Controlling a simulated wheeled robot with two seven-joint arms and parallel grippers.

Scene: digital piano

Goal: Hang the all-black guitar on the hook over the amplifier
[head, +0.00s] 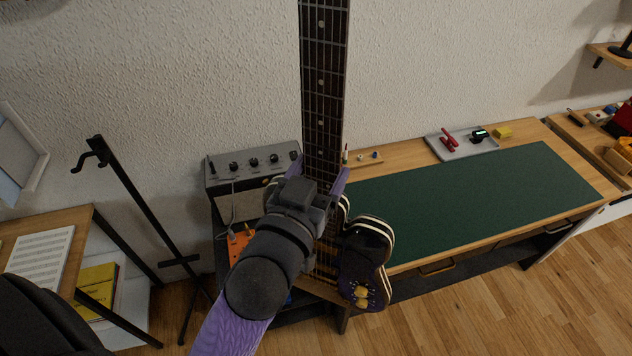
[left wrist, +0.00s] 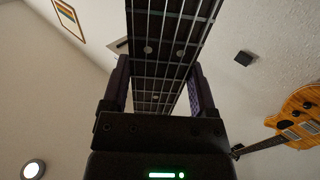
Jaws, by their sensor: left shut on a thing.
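My left gripper (head: 318,175) is shut on the neck of a dark guitar (head: 366,262). The neck stands nearly upright in front of the wall and runs out of the top of the head view. The guitar's body is black with pale edging and gold knobs, and partly hidden by my arm. In the left wrist view the strings and neck (left wrist: 172,40) run between the fingers. The grey amplifier (head: 250,165) stands behind my wrist, left of the neck. A small black block on the wall (left wrist: 243,58) may be a hook; I cannot tell. My right gripper is not in view.
A black stand (head: 150,205) stands left of the amplifier. A workbench with a green mat (head: 470,200) and a grey tray (head: 470,150) extends right. An orange guitar (left wrist: 300,118) shows at the right of the left wrist view. The wall above the bench is clear.

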